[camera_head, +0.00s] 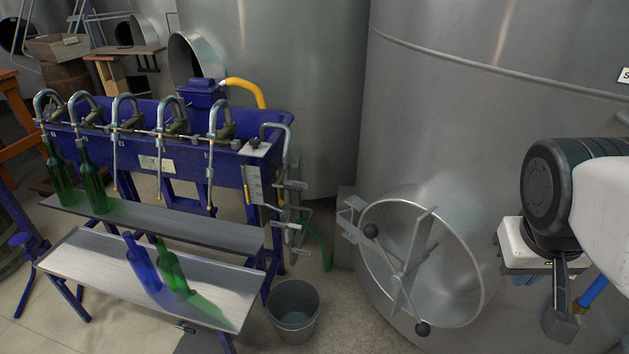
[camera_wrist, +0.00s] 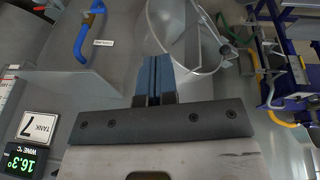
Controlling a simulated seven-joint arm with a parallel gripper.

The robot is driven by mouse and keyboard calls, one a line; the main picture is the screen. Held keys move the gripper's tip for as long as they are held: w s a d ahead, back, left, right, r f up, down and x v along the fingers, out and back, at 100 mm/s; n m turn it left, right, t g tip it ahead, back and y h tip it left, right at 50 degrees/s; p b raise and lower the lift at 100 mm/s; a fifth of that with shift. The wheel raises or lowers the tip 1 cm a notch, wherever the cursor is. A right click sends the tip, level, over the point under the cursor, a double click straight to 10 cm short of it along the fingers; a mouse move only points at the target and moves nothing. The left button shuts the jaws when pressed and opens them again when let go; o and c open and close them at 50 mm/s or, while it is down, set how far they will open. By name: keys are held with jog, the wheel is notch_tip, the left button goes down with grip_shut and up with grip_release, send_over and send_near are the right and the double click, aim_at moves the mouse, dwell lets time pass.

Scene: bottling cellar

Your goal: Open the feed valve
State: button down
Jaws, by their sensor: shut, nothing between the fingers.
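A blue lever-like handle (camera_head: 592,291) shows at the right of the head view, partly hidden behind my arm. A blue curved handle (camera_wrist: 86,38) stands on the tank at upper left in the wrist view, beside a small white label (camera_wrist: 103,43) too small to read. I take this handle to be the feed valve's, but cannot be sure. My gripper (camera_wrist: 153,80) is shut and empty, its blue fingers together. In the head view the gripper (camera_head: 525,280) hangs below its pale hand, left of the blue handle and apart from it.
A round tank door with a spoked handwheel (camera_head: 398,275) lies left of my gripper. The blue filling bench (camera_head: 215,125) with bottles and a grey bucket (camera_head: 293,311) stand further left. A tank sign (camera_wrist: 39,126) and a green temperature display (camera_wrist: 25,160) sit at lower left in the wrist view.

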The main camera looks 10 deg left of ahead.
jog(key=w+a+f+n+g+h, duration=0.1)
jog(key=w+n+h, duration=0.35)
jog(key=w, duration=0.55)
jog(key=w+f+n+h, duration=0.2)
jog(key=w+n+h, duration=0.25)
jog(key=w, duration=0.65)
jog(key=w+a+f+n+t+h, duration=0.3)
jog(key=w+a+f, duration=0.1)
jog(key=w+a, duration=0.25)
jog(key=w+a+f+n+t+h, duration=0.35)
jog(key=w+a+f, duration=0.2)
jog(key=w, duration=0.25)
jog(key=w+a+f+n+t+y, duration=0.2)
jog(key=a+f+n+t, duration=0.4)
jog(key=a, duration=0.4)
jog(key=w+a+f+n+t+y, duration=0.2)
jog(key=w+a+f+n+t, duration=0.15)
jog(key=a+f, duration=0.5)
jog(key=s+a+f+n+t+y, duration=0.3)
jog(key=a+f+n+y, duration=0.2)
jog(key=a+f+y, duration=0.1)
jog(key=s+a+f+n+t+y, duration=0.3)
jog(key=a+f+y, duration=0.3)
jog(key=a+f, duration=0.2)
jog(key=shift+a+f+n+t+y, duration=0.2)
jog(key=shift+a+n+t+y, duration=0.15)
jog(key=shift+n, duration=0.55)
jog(key=shift+w+r, duration=0.1)
